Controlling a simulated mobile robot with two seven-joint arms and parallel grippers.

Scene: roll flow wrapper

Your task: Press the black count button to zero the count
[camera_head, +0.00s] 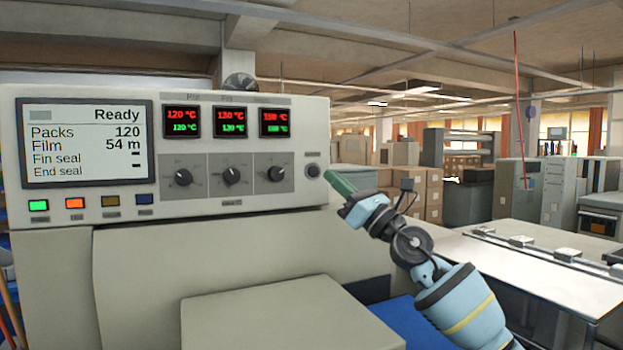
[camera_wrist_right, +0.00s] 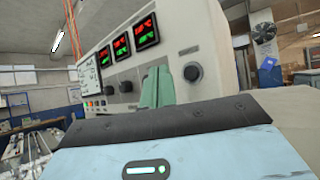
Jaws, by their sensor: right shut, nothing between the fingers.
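The black count button (camera_head: 313,170) is the small round one at the right end of the machine's control panel (camera_head: 310,112). It also shows in the right wrist view (camera_wrist_right: 192,73), just right of my fingertips. The screen (camera_head: 85,143) reads Ready, Packs 120, Film 54 m. My right gripper (camera_head: 331,177) is shut and empty, its green fingers pointing at the panel just right of the button. In the right wrist view my fingers (camera_wrist_right: 157,86) are together. I cannot tell whether they touch anything. My left gripper is out of view.
Left of the button are three black dials (camera_head: 231,175) under red and green temperature displays (camera_head: 230,122). Coloured buttons (camera_head: 75,203) sit below the screen. A grey cover (camera_head: 290,318) juts out below the panel. A white table (camera_head: 540,270) stands at the right.

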